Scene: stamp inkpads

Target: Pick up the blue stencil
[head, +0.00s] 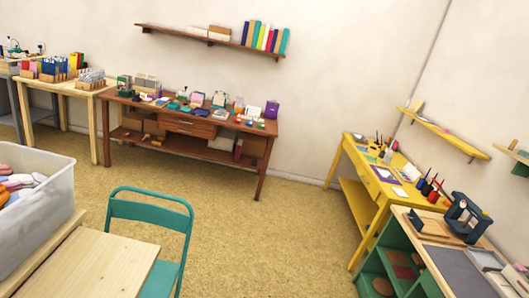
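I cannot make out the blue stencil for certain, as the small items on the tables are too far off to tell apart. The dark brown table (200,127) by the back wall carries many small coloured items. The yellow table (392,199) at the right carries flat papers, a purple flat piece (385,174) and dark upright tools. My gripper is not in view.
A teal chair (150,212) and a light wood table (95,262) stand at the front left, beside a clear bin (38,222) of coloured things. A green cabinet (400,262) is at the front right. The tan floor (270,235) between is clear.

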